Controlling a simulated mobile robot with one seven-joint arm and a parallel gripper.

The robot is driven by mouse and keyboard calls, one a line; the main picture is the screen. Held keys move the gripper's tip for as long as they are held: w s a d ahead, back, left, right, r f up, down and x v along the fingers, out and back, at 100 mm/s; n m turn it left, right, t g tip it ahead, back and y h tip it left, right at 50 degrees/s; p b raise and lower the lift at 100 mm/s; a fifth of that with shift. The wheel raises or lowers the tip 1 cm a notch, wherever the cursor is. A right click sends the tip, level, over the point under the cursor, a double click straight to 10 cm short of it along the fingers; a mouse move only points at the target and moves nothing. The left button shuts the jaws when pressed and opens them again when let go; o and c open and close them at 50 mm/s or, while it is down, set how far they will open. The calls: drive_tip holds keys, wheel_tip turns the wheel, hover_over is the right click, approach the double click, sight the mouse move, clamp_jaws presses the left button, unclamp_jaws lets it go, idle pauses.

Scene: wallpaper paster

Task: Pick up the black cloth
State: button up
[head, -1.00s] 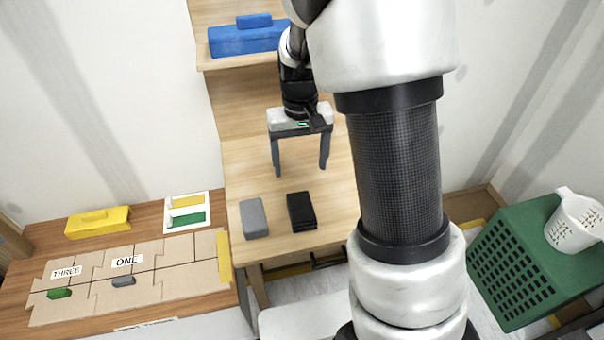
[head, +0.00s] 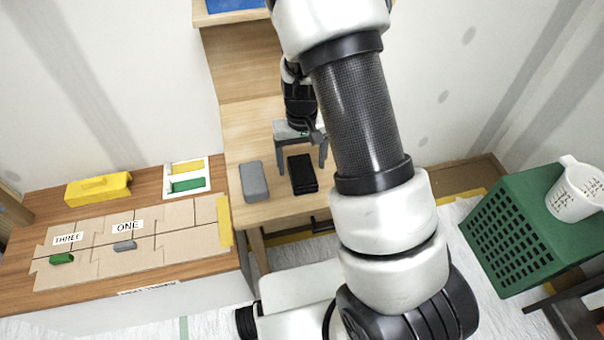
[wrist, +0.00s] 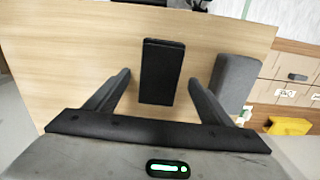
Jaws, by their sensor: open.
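The black cloth (head: 303,174) is a folded dark block lying on the light wooden table, right of a grey folded cloth (head: 254,181). In the wrist view the black cloth (wrist: 162,72) lies ahead of and between the two fingers, apart from both. My gripper (head: 302,170) is open and empty, above the black cloth's far end in the head view. In the wrist view my gripper (wrist: 159,82) has a finger on each side, the right one near the grey cloth (wrist: 234,80).
The light wooden table (head: 240,120) is clear behind the cloths. On the left, a brown table holds cardboard pieces (head: 180,245), a yellow case (head: 98,188) and a white tray (head: 206,167). A green crate (head: 530,225) with a white jug (head: 575,192) stands right.

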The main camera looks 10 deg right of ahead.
sight(302, 169)
wheel_tip(302, 169, down, 3)
drive_tip(key=shift+f, duration=0.15)
drive_tip(key=c, duration=1.1)
wheel_tip(302, 169, up, 10)
drive_tip(key=shift+r+p, duration=0.1)
drive_tip(key=shift+p, duration=0.55)
